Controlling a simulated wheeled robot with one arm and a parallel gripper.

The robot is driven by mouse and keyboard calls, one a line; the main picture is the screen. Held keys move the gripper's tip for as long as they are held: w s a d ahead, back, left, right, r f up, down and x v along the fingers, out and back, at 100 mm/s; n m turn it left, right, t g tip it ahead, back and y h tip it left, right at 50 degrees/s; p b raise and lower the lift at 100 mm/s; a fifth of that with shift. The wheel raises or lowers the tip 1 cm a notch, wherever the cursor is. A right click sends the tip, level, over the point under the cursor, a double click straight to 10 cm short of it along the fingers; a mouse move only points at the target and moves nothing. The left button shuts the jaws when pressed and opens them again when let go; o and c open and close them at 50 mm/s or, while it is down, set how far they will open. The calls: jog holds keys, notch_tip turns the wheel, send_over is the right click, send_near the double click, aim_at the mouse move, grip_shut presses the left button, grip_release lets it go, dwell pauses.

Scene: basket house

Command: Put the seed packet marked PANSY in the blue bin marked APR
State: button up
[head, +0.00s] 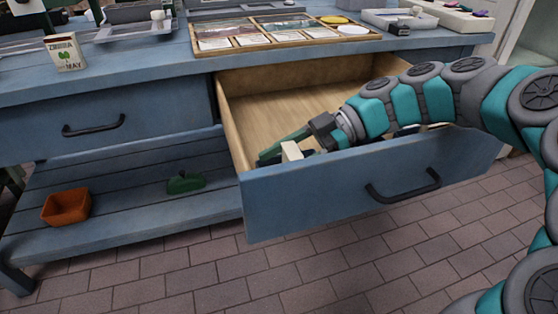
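My gripper (288,155) is inside the open blue drawer (310,198), low at its front left corner. A small cream-white piece (291,151) shows at its fingers. I cannot tell what it is, or whether the fingers are closed on it. The drawer front hides the lower part of the gripper. A white seed packet (65,52) stands upright on the bench at the upper left, printed ZINNIA and MAY with a green mark. I see no packet that reads PANSY and no blue bin marked APR.
The blue bench (160,68) carries a wooden tray of cards (275,40) and grey trays. Its left drawer (100,115) is shut. An orange pot (66,207) and a green object (186,183) sit on the lower shelf. The tiled floor in front is clear.

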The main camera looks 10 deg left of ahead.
jog(key=o, duration=1.3)
jog(key=shift+r, duration=0.15)
jog(key=v, duration=1.2)
